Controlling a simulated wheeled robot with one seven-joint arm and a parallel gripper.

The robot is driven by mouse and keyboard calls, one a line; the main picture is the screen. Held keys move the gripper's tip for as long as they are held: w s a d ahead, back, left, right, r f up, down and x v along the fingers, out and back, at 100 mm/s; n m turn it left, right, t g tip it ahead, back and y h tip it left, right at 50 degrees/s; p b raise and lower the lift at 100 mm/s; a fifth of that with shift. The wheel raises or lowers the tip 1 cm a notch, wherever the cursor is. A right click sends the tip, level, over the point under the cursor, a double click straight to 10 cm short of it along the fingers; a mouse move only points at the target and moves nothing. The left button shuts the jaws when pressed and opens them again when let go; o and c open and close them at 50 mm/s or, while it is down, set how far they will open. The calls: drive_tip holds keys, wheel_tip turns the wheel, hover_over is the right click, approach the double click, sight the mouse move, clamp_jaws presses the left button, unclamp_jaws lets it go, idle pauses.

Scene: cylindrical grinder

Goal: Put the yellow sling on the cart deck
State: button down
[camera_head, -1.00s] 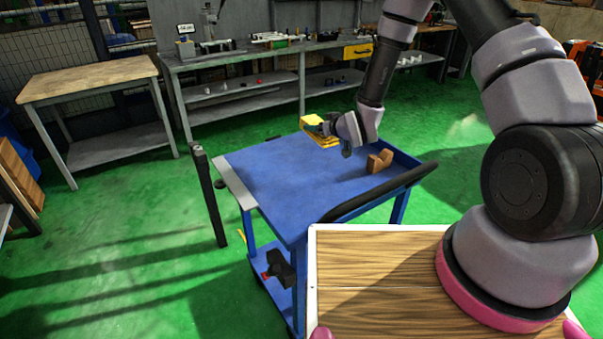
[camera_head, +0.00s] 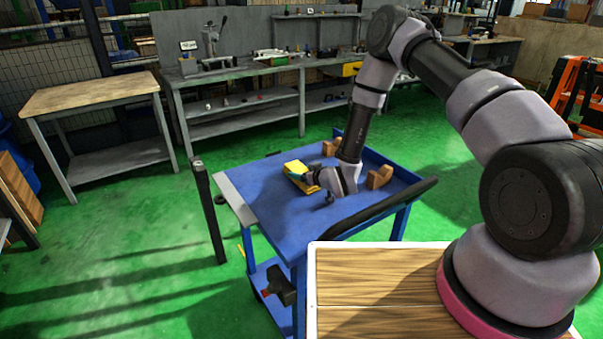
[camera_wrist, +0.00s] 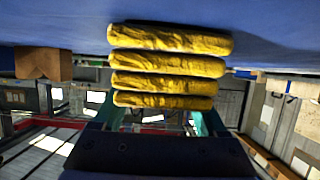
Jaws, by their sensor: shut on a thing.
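The yellow sling (camera_head: 299,175) is a folded stack of several flat layers. My gripper (camera_head: 312,177) is shut on it, low over the blue cart deck (camera_head: 262,190). In the wrist view the sling (camera_wrist: 168,66) fills the upper middle, between the green-tinted fingers (camera_wrist: 155,118). The blue deck (camera_wrist: 75,30) lies close along its outermost layer there. I cannot tell whether the sling touches the deck.
Brown wooden blocks (camera_head: 379,177) stand on the deck to the right of my gripper. The cart's black handle (camera_head: 385,207) runs along its near right side. The deck's left part is clear. A dark post (camera_head: 208,211) stands left of the cart.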

unclamp_jaws()
drive_tip(key=shift+f, duration=0.1)
